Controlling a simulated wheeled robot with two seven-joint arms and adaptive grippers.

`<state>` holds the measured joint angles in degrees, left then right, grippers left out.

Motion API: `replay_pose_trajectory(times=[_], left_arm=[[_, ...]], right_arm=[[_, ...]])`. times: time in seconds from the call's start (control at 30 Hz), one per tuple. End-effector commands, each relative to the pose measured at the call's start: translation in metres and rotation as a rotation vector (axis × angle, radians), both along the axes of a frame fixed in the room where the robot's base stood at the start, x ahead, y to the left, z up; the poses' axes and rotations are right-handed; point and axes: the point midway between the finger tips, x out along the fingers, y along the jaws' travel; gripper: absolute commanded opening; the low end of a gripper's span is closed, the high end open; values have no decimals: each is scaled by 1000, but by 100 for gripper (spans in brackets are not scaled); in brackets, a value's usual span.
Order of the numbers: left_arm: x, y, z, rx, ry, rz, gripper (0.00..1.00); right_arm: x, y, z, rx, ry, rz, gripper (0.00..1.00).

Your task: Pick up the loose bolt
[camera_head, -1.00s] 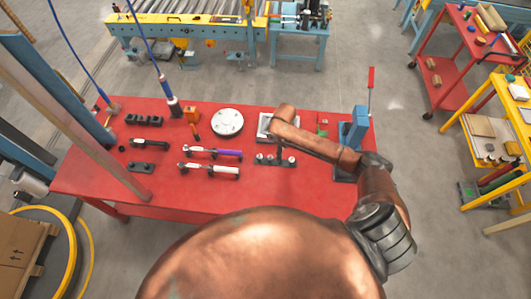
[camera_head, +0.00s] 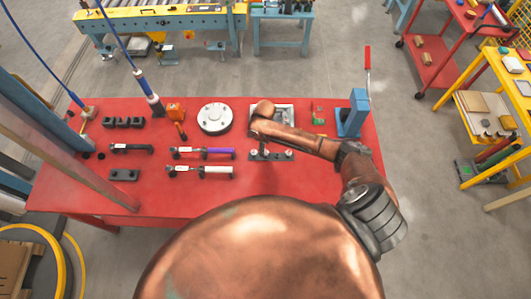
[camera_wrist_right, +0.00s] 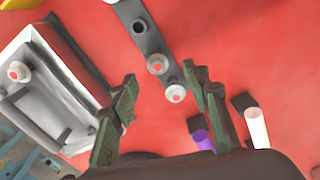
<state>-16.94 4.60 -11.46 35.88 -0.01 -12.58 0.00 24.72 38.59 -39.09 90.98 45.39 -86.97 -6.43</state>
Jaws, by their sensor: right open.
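In the right wrist view, a white-headed bolt with a red mark (camera_wrist_right: 17,72) lies in the grey-rimmed tray (camera_wrist_right: 62,62) at the left. Two similar bolts (camera_wrist_right: 157,64) (camera_wrist_right: 175,93) sit in a dark bar (camera_wrist_right: 129,12), which also has an empty hole. I cannot tell for sure which bolt is the loose one. My right gripper (camera_wrist_right: 165,85) is open and empty, its fingers either side of the bar's end, apparently above it. My left gripper is not in view.
On the red bench (camera_head: 75,180) stand a round metal flange (camera_head: 214,118), two torque wrenches (camera_head: 203,153) (camera_head: 205,170), dark blocks (camera_head: 123,122) and a blue press with a red-handled lever (camera_head: 354,115).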

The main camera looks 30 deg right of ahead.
Motion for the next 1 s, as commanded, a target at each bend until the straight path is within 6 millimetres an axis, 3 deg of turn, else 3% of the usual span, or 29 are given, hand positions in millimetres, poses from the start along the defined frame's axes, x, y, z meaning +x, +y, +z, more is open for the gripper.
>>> replay_pose_trajectory(times=[0.33, 0.67, 1.0], left_arm=[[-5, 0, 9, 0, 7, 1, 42], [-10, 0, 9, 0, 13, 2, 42], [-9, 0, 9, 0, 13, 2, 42]], right_arm=[[-3, -7, -45, -1, 0, -4, 43], [-3, -7, -53, -1, -1, -4, 43], [-3, -7, -52, -1, -1, -5, 20]])
